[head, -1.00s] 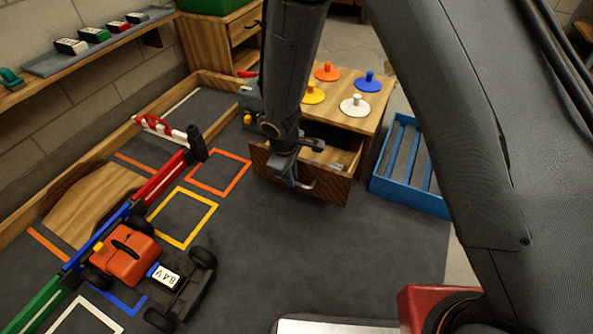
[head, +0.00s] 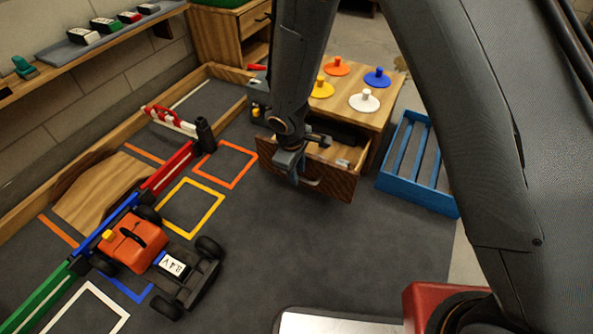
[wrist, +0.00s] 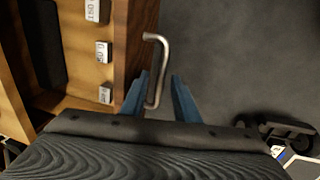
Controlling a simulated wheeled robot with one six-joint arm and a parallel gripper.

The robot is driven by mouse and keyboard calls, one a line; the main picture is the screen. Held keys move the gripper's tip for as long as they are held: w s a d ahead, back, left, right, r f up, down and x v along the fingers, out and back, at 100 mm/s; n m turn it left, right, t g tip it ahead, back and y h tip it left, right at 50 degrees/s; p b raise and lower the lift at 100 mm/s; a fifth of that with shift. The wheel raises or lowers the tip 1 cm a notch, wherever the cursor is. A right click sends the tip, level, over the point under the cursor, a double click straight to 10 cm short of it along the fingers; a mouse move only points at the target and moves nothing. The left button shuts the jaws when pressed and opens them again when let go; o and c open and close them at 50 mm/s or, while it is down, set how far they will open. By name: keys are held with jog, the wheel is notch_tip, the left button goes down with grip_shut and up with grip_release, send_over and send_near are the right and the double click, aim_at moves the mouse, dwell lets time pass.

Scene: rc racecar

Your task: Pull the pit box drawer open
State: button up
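The wooden pit box (head: 376,112) stands at the back, centre right. Its drawer (head: 322,172) is out from the box, with its inside partly visible. The metal drawer handle (wrist: 156,65) is on the drawer front. It also shows in the head view (head: 311,183), partly behind my gripper (head: 292,177). In the wrist view my gripper (wrist: 162,90) has its two blue fingers apart, one on each side of the handle's near end. The left finger is very close to the handle; whether it touches I cannot tell.
Small labelled blocks (wrist: 103,51) lie in the drawer. Coloured knobbed discs (head: 364,101) sit on the box top. A blue slatted crate (head: 420,165) stands to its right. An orange car (head: 135,243) is at lower left. Dark floor before the drawer is clear.

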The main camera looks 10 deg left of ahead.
notch_tip(320, 180, up, 8)
jog(key=s+p, duration=0.1)
jog(key=p, duration=0.3)
jog(key=shift+s+a+f, duration=0.15)
jog(key=shift+a+f, duration=0.05)
jog(key=shift+a, duration=0.1)
